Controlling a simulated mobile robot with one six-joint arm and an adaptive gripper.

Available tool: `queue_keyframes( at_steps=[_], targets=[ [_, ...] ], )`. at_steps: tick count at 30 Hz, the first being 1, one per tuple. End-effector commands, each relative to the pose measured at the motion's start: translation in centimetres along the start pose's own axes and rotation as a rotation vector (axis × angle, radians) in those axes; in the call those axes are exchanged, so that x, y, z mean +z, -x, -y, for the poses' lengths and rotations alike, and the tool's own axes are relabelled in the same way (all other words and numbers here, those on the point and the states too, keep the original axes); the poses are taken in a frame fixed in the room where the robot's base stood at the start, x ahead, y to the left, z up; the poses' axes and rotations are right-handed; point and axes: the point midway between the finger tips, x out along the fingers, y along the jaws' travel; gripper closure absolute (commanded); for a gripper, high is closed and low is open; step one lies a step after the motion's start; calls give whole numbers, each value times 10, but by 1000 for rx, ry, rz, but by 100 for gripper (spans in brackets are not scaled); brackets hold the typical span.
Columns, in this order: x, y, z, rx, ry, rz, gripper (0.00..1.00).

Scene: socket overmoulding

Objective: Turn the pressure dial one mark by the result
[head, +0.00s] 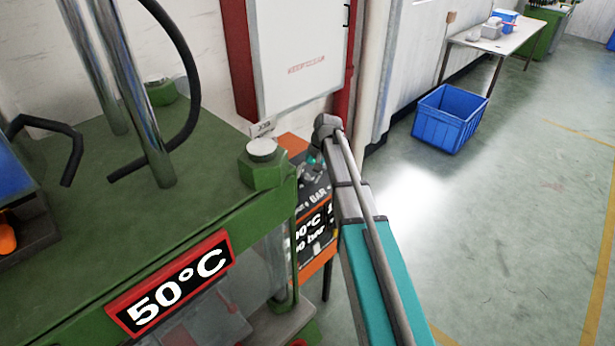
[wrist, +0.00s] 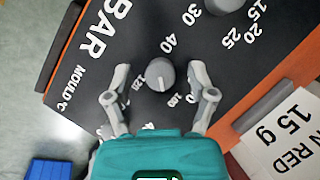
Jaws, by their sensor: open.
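In the wrist view, a round grey dial knob (wrist: 159,76) sits on a black control panel (wrist: 135,45) between the fingertips of my gripper (wrist: 161,70). My gripper is open, one finger on each side, with visible gaps to the knob. Small white numbers such as 120 ring this knob; its pointer is too small to read. A second grey knob (wrist: 222,4) at the top edge has 15, 20 and 25 near it. BAR and MOULD °C are printed at the left; I cannot tell which knob each names. In the head view my arm partly hides the panel (head: 318,190).
A card (wrist: 290,135) reading 15 g lies right of the panel in the wrist view. In the head view, a green press (head: 60,240) with a 50°C sign (head: 170,285) stands left. A blue crate (head: 448,120) sits on open floor behind.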

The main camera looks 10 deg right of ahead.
Motion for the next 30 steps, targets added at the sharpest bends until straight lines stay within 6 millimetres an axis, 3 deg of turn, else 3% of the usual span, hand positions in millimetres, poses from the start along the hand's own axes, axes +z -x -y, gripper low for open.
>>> queue_keyframes(
  at_steps=[11, 30],
  targets=[
    [0, 0, 1, 32, 64, -1, 28],
    [1, 0, 2, 242, 491, -8, 28]
  ],
)
